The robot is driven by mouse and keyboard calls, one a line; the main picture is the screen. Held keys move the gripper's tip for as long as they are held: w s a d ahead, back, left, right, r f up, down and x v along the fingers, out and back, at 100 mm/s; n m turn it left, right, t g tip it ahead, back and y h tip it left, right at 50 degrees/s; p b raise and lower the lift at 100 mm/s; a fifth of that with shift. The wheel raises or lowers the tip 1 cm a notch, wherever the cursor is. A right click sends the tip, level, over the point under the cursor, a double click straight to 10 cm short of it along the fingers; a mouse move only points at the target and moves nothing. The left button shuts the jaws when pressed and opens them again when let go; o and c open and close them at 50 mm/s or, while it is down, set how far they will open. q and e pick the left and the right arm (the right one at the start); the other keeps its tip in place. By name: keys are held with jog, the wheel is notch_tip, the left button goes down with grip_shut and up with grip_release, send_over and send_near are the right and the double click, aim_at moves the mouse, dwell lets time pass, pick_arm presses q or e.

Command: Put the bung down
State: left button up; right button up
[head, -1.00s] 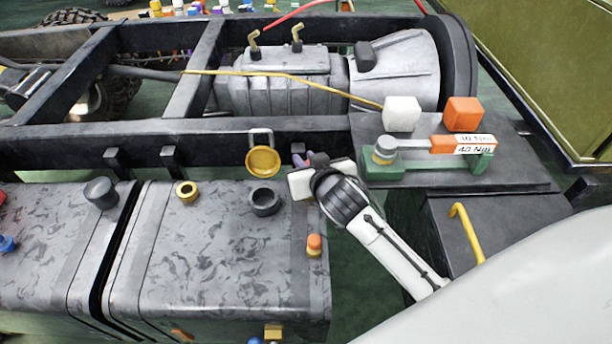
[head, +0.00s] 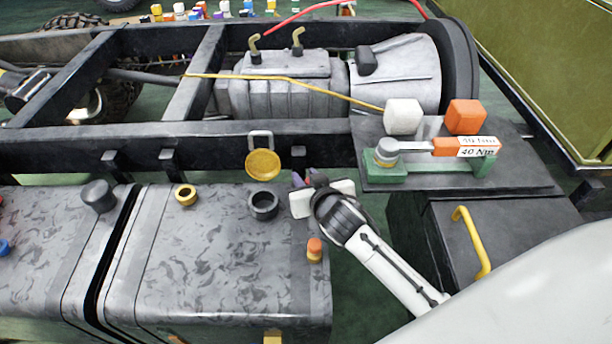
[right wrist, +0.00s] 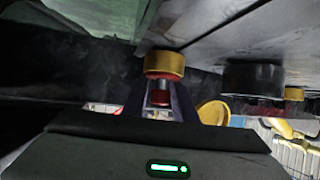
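In the head view my right gripper (head: 308,180) is at the right end of the grey mottled tank (head: 215,265), right of the black filler neck (head: 264,205). I cannot tell whether the bung touches the tank. My left gripper is not in view.
A yellow cap (head: 263,164) hangs behind the filler neck. A yellow ring (head: 186,194) is farther left. A green stand with a torque tool (head: 400,172) sits on a dark plate. The tank's middle is clear.

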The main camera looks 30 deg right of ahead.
jog(key=shift+o, duration=0.9)
jog(key=shift+r, duration=0.1)
jog(key=shift+r, duration=0.25)
jog(key=p+v, duration=0.2)
jog(key=v, duration=1)
jog(key=shift+r, duration=0.15)
